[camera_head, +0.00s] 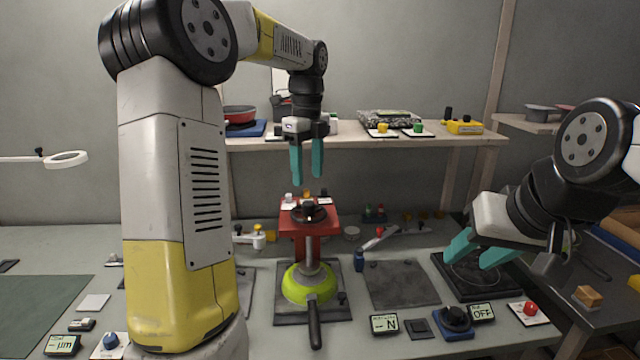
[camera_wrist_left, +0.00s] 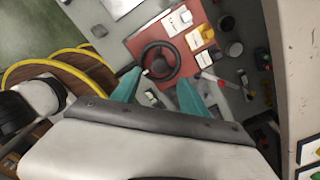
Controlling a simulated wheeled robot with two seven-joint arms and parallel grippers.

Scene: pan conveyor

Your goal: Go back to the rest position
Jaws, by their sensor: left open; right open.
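My left gripper (camera_head: 307,162) is open and empty, with its teal fingers pointing down above the red press (camera_head: 292,222). In the left wrist view my left gripper (camera_wrist_left: 157,92) shows its two fingers apart, with the press's black handwheel (camera_wrist_left: 160,60) between and beyond them. My right gripper (camera_head: 480,250) is at the right, its teal fingers apart and empty, over a dark square plate (camera_head: 450,262). A lime-green pan (camera_head: 296,290) with a black handle sits under the press on a dark base.
A shelf (camera_head: 470,141) behind the bench holds a red pan (camera_head: 239,114), a yellow box (camera_head: 465,127) and buttons. The bench carries a dark flat plate (camera_head: 400,285), a black knob (camera_head: 456,318) and small displays (camera_head: 384,324). A ring lamp (camera_head: 68,158) juts in at left.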

